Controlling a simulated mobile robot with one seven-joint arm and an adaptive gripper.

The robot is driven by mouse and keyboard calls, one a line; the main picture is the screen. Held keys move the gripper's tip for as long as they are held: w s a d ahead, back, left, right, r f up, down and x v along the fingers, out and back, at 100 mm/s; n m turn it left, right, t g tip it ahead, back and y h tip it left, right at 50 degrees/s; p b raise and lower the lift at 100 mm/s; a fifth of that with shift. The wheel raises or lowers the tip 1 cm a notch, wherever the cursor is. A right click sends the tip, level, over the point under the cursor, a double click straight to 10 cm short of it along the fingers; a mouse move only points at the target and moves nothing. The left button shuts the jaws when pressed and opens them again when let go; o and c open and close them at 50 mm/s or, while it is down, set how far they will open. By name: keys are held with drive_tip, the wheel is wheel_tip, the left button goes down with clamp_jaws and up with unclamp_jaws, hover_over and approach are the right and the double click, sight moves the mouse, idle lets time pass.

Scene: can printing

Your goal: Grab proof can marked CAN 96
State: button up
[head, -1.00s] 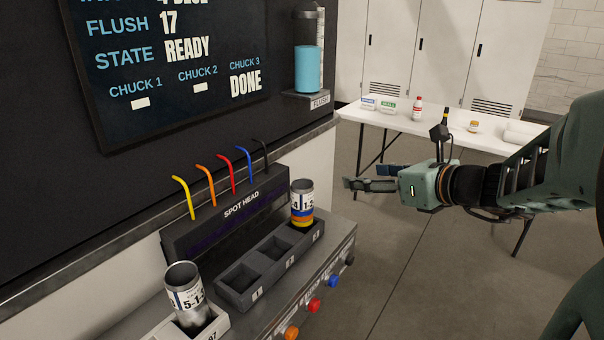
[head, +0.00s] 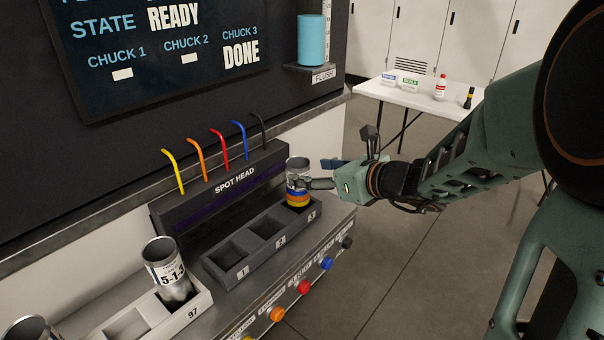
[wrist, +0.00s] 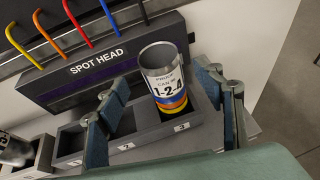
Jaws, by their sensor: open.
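A metal can (head: 298,178) stands upright in slot 3, the right end of the dark three-slot block (head: 228,284). Its white label reads "PROOF CAN", a number too small to read surely, and "1-2-4" in the wrist view (wrist: 168,90); yellow, orange and blue bands ring its lower part. My gripper (head: 322,173) is open at the can's right side, fingertips close to it. In the wrist view the can appears between the two spread fingers; I cannot tell whether either finger touches it. Slots 1 and 2 are empty.
The spot head (head: 215,195) with coloured tubes stands behind the block. Another can (head: 165,272) marked "5-1-" leans in a pale rack (head: 190,308) labelled 97. Coloured buttons (head: 303,287) line the front edge. The screen (head: 160,50) shows CHUCK 3 DONE. A white table (head: 425,95) stands behind.

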sight(298, 169)
drive_tip(key=shift+x, duration=3.1)
drive_tip(key=shift+r, duration=0.1)
drive_tip(key=shift+c, duration=0.6)
drive_tip(key=c, duration=0.8)
